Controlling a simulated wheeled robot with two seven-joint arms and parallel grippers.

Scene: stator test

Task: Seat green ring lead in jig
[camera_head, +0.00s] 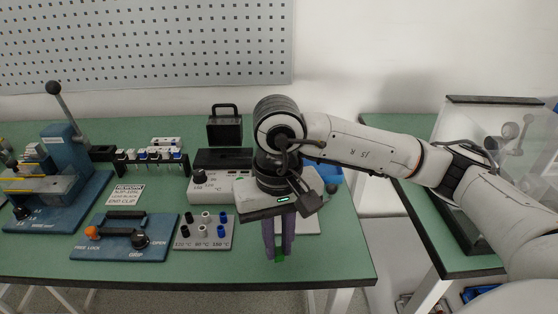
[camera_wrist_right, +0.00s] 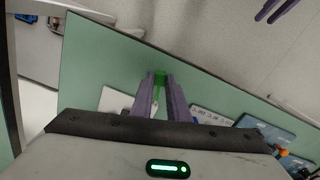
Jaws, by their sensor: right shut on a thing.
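My right gripper (camera_head: 279,256) points down near the front edge of the green table, its purple fingers shut on a small green piece (camera_head: 280,259). The right wrist view also shows the green piece (camera_wrist_right: 160,77) between the fingertips; its ring shape cannot be made out. A blue fixture plate (camera_head: 105,251) with an orange knob, a black knob and dark bars, marked FREE, LOCK, GRIP and OPEN, lies left of the gripper; I cannot tell whether it is the jig. My left gripper (camera_wrist_right: 264,18) shows only as two purple fingers, slightly apart, in the right wrist view.
A grey block (camera_head: 204,244) with several coloured sockets lies between the blue plate and my right gripper. Behind stand a grey temperature unit (camera_head: 205,190), a rack of leads (camera_head: 140,157) and a black case (camera_head: 225,129). A blue lever press (camera_head: 68,160) stands at the left.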

